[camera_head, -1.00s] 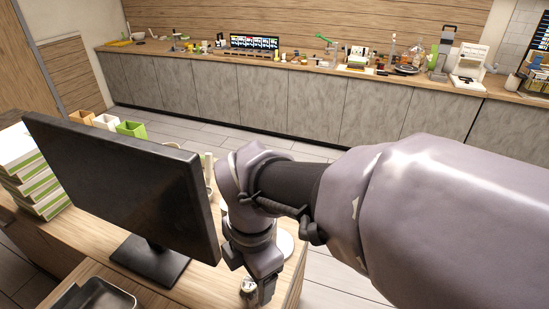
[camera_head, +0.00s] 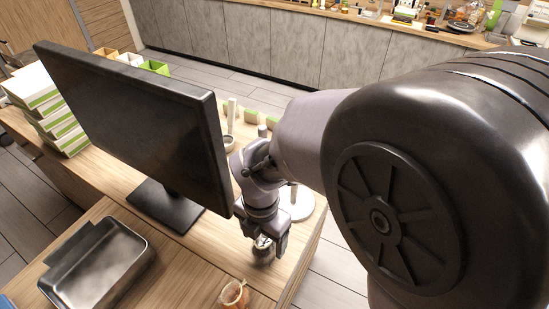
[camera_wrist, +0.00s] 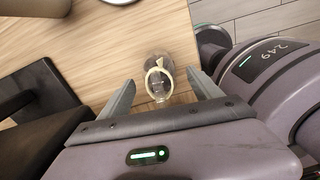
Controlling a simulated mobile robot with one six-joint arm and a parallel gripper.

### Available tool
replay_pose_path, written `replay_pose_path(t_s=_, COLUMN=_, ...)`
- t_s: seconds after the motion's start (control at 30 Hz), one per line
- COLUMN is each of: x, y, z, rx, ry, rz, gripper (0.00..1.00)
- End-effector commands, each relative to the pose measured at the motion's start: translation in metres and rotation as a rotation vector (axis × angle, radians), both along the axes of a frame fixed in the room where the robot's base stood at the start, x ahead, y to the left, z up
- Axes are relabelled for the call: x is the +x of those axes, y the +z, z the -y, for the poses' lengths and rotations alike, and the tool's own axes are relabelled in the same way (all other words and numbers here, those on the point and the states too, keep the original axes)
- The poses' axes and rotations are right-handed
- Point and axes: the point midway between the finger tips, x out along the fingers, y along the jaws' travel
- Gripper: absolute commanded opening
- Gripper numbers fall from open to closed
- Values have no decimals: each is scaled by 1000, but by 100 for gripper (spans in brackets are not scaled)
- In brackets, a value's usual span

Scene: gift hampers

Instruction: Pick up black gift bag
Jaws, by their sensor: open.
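I cannot make out a black gift bag for certain in either view. My gripper (camera_head: 265,243) is low over the wooden counter, right of the black monitor. In the wrist view my gripper (camera_wrist: 160,80) is open, its two grey fingers apart. A small grey, glassy-looking thing with a cream ring (camera_wrist: 158,89) shows between and just beyond the fingers; I cannot tell if they touch it. It also shows in the head view (camera_head: 263,252), partly hidden by my gripper.
The black monitor (camera_head: 135,115) stands close left of my gripper. A metal tray (camera_head: 92,280) and a small jar with orange contents (camera_head: 234,294) are nearer. White-and-green boxes (camera_head: 48,110) are stacked left. A round white base (camera_head: 296,203) is behind my gripper.

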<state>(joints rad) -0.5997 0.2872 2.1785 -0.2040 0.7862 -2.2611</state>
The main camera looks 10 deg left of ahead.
Motion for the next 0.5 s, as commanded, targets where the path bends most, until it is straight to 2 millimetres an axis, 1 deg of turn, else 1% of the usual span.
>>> replay_pose_path(t_s=0.03, x=-1, y=-15, z=0, rx=-1, ry=0, rz=-2, gripper=74)
replay_pose_path(t_s=0.1, x=0, y=-23, z=1, rx=-2, ry=1, rz=-1, gripper=74)
replay_pose_path(t_s=0.27, x=0, y=-20, z=0, rx=0, ry=0, rz=1, gripper=74)
replay_pose_path(t_s=0.3, x=0, y=-20, z=0, rx=0, ry=0, rz=1, gripper=70)
replay_pose_path(t_s=0.37, x=0, y=-20, z=0, rx=0, ry=0, rz=1, gripper=58)
replay_pose_path(t_s=0.4, x=0, y=-20, z=0, rx=0, ry=0, rz=1, gripper=50)
replay_pose_path(t_s=0.47, x=0, y=-20, z=0, rx=0, ry=0, rz=1, gripper=38)
replay_pose_path(t_s=0.5, x=0, y=-20, z=0, rx=0, ry=0, rz=1, gripper=30)
